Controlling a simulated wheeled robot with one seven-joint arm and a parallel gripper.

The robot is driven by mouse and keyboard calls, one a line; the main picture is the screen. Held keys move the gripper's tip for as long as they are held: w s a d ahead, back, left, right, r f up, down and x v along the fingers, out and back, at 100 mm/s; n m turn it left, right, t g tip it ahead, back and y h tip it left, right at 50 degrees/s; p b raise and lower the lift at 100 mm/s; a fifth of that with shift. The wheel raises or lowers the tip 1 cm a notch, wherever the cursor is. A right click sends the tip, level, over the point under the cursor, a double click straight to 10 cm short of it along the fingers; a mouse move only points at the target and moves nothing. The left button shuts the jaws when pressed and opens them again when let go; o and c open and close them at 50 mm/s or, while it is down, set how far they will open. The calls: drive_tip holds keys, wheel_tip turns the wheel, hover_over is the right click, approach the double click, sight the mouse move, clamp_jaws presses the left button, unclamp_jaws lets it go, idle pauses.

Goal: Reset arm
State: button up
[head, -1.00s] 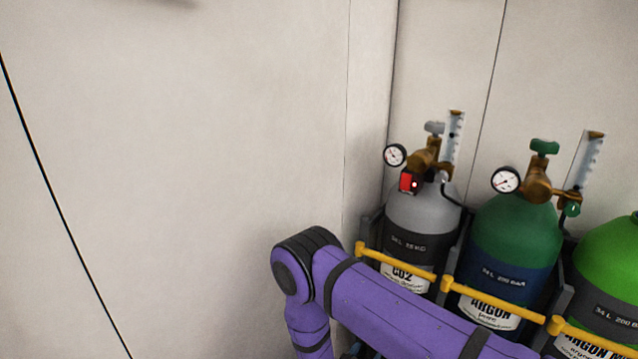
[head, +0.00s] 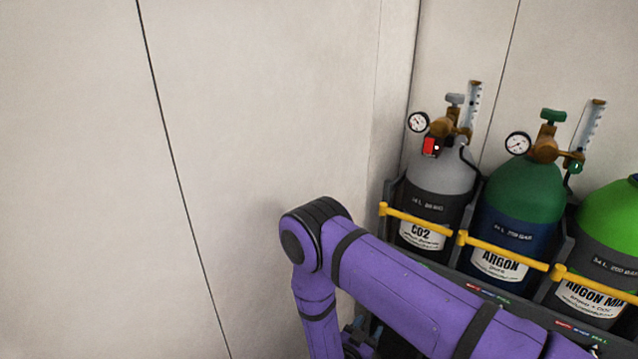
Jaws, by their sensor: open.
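My purple arm (head: 400,290) crosses the lower middle of the head view. It rises from the bottom right to a dark-capped elbow joint (head: 312,238), then bends down past the bottom edge. My gripper is not seen; it is out of the picture or hidden behind the arm. Dark parts show behind the arm at the bottom edge, too unclear to name.
Gas cylinders stand in a rack at the right behind yellow bars (head: 505,250): grey CO2 (head: 443,175), dark green argon (head: 527,190), bright green argon mix (head: 610,220). Gauges and valves top the first two. A bare pale wall (head: 270,110) fills the left.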

drive_tip(key=w+a+r+m+g+y, duration=0.1)
drive_tip(key=w+a+r+g+y, duration=0.15)
drive_tip(key=w+r, duration=0.5)
drive_tip(key=w+a+r+g+y, duration=0.1)
drive_tip(key=w+r+y, duration=0.35)
drive_tip(key=r, duration=0.65)
wheel_tip(320, 180, up, 20)
drive_tip(key=d+n+y, duration=0.2)
drive_tip(key=y, duration=0.2)
drive_tip(key=s+d+r+n+g+y, duration=0.1)
drive_tip(key=s+d+r+n, duration=0.1)
drive_tip(key=s+d+r, duration=0.4)
drive_tip(key=s+d+r+n+g+y, duration=0.1)
drive_tip(key=s+d+r+n+g, duration=0.1)
drive_tip(key=s+r, duration=0.7)
drive_tip(key=s+d+r+n+g+h, duration=0.1)
drive_tip(key=s+d, duration=0.4)
drive_tip(key=s, duration=0.6)
drive_tip(key=s+d+r+n+g+h, duration=0.1)
drive_tip(key=s+d+r, duration=0.2)
drive_tip(key=s, duration=0.7)
drive_tip(key=shift+s+d+r+h, duration=0.25)
drive_tip(key=shift+s+d+h, duration=0.1)
drive_tip(key=shift+d, duration=0.8)
drive_tip(key=shift+g, duration=0.25)
